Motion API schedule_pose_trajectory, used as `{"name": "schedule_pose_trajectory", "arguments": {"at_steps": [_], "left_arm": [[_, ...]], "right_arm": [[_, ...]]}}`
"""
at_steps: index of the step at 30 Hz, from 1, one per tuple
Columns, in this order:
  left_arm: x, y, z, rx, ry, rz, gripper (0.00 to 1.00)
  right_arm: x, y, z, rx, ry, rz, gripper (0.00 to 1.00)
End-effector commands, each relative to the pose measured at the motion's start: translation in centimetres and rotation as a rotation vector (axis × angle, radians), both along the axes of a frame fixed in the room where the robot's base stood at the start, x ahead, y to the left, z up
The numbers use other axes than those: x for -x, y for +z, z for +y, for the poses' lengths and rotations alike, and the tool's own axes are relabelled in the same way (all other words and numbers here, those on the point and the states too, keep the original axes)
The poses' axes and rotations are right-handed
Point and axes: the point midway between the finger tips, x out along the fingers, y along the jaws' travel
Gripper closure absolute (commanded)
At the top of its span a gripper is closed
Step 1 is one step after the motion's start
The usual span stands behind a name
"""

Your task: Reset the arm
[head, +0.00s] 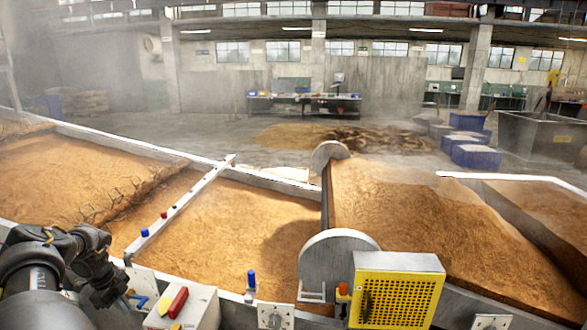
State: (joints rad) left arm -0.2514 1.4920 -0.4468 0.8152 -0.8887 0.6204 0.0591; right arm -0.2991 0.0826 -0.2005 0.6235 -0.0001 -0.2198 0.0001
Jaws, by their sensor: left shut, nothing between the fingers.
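My left arm comes in from the lower left corner. Its dark left gripper (108,291) is shut and empty, low at the left, pointing down near the front wall of the grain bin. It is just left of a grey control box (185,308) with a red and a yellow switch. My right arm and gripper are not in view.
Grain beds (240,215) fill the long bins ahead. A white rail (180,208) with coloured knobs crosses them. A yellow perforated guard (398,298) and round metal discs (338,252) stand right of centre. Blue crates (475,157) and a workbench (303,104) are farther back.

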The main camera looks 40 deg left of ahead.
Motion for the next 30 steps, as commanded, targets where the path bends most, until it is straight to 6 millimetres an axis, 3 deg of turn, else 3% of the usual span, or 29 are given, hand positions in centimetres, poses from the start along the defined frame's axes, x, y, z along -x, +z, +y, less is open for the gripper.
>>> {"name": "schedule_pose_trajectory", "arguments": {"at_steps": [4, 8, 13, 17, 20, 23, 27, 30], "left_arm": [[-0.5, -1.0, 2.4, -0.122, -0.010, -0.018, 1.00], [-0.5, -4.6, 3.2, -0.209, 0.006, -0.045, 1.00], [0.1, -10.6, 2.4, -0.283, 0.058, -0.076, 1.00], [1.2, -16.1, 0.3, -0.320, 0.121, -0.093, 1.00], [2.6, -21.4, -2.9, -0.338, 0.195, -0.096, 1.00], [4.6, -27.3, -7.8, -0.347, 0.290, -0.086, 1.00], [7.7, -34.2, -16.2, -0.333, 0.422, -0.047, 1.00], [9.8, -38.1, -23.1, -0.305, 0.505, -0.009, 1.00]], "right_arm": [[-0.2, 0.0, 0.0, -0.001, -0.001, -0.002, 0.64], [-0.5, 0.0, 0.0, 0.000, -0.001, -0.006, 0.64], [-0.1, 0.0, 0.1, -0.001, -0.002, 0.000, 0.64], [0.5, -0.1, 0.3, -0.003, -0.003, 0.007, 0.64], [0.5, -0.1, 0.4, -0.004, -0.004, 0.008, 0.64], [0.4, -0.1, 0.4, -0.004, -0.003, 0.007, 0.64], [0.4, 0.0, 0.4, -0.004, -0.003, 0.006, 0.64], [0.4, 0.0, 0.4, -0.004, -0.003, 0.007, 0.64]]}}
